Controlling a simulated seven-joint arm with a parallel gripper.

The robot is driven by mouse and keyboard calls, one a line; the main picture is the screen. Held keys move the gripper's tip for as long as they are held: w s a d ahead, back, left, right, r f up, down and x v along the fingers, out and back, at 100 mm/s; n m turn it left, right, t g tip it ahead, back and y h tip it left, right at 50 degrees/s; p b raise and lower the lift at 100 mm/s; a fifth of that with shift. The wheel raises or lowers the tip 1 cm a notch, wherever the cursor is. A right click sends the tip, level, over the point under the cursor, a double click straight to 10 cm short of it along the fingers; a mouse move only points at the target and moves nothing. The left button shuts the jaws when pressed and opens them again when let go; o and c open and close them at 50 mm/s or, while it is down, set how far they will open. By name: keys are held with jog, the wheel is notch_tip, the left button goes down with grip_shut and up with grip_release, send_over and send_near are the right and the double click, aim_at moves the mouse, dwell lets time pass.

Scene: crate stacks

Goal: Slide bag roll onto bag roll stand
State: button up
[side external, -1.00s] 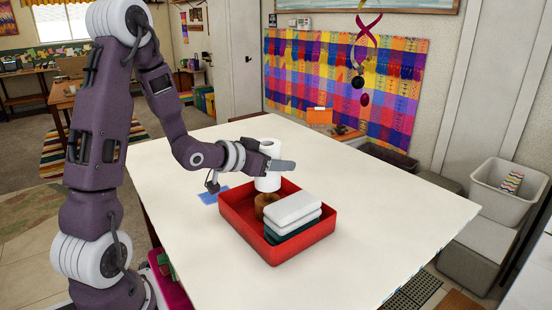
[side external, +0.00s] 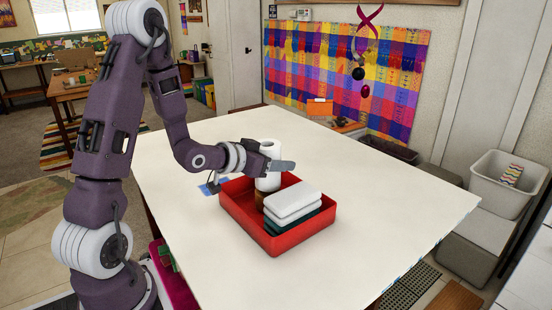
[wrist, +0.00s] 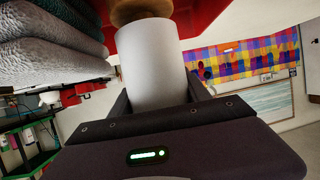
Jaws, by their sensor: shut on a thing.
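The white bag roll (side external: 268,182) is upright over the left rear part of the red crate (side external: 288,243). My gripper (side external: 281,166) is shut on the roll from the side; in the wrist view the roll (wrist: 152,65) fills the space between the dark fingers. A brown wooden stand (side external: 260,199) is inside the crate, directly below the roll and partly hidden by it. Its round wooden part (wrist: 128,12) shows at the roll's end in the wrist view. I cannot tell whether the roll is around the stand's post or only touching above it.
A stack of folded white (side external: 292,198) and dark green cloths (side external: 296,226) fills the crate's right part, close beside the roll. A small blue item (side external: 212,187) lies on the white table (side external: 185,225) left of the crate.

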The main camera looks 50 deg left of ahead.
jog(key=shift+f, duration=0.75)
jog(key=o, duration=1.5)
notch_tip(320, 180, up, 10)
jog(key=s+d+g, duration=0.2)
jog(key=s+d, duration=0.3)
jog(key=s, duration=0.4)
jog(key=s+d+m+g+h, duration=0.1)
jog(key=s+d+g, duration=0.2)
jog(key=s+d, duration=0.3)
jog(key=s+d+g, duration=0.2)
jog(key=s+d, duration=0.4)
jog(key=s, duration=0.6)
jog(key=shift+r+m+g+h, duration=0.1)
jog(key=shift+m+g+h, duration=0.2)
jog(key=shift+g, duration=0.1)
